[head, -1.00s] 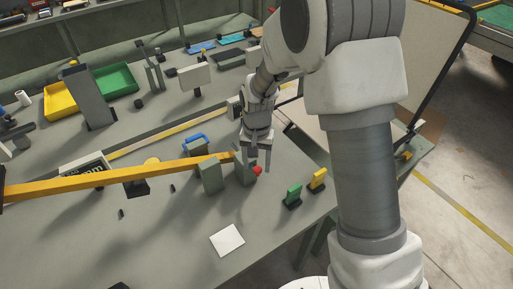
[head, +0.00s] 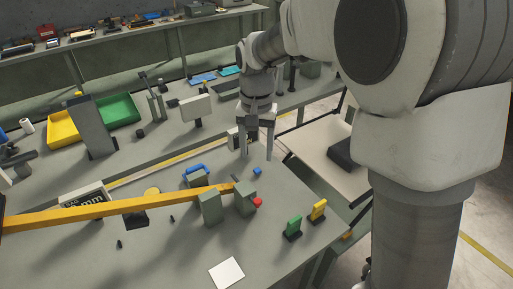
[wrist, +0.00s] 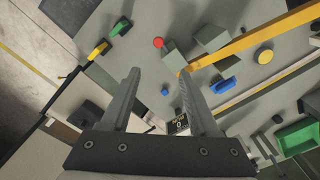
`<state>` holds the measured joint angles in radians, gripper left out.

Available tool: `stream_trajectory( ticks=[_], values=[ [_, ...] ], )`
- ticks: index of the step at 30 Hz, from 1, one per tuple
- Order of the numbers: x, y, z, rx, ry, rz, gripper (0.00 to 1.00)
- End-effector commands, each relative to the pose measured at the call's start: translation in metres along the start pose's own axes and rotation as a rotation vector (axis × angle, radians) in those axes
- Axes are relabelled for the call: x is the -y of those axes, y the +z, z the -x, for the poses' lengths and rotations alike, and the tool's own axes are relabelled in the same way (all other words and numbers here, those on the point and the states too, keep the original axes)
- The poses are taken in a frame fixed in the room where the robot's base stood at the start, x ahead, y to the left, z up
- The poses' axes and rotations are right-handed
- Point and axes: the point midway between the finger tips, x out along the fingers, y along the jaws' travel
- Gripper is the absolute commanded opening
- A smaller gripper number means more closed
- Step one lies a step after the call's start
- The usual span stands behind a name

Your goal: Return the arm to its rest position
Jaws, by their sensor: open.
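My gripper (head: 257,152) hangs over the back right part of the grey workbench (head: 175,250) in the head view, fingers pointing down. In the wrist view its two fingers (wrist: 158,95) are spread wide with nothing between them. A small blue piece (head: 257,170) lies on the bench just below the fingers in the head view. It shows between and beyond the fingers in the wrist view (wrist: 165,92). A large part of my arm fills the right side of the head view and hides what is behind it.
Green (head: 293,226) and yellow (head: 318,209) upright pieces stand near the right edge. A white square (head: 227,273) lies in front. Yellow (head: 62,128) and green (head: 119,110) bins stand back left.

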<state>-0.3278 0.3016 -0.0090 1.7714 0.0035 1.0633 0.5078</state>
Motion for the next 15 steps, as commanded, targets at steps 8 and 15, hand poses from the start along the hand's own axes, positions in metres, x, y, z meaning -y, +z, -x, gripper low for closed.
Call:
stream_trajectory(
  ticks=[8, 15],
  values=[
    [-0.0001, 0.0000, 0.0002, 0.000, 0.000, 0.000, 0.62],
    [-0.0049, 0.0022, 0.0055, -0.008, -0.005, 0.002, 0.62]
  ],
)
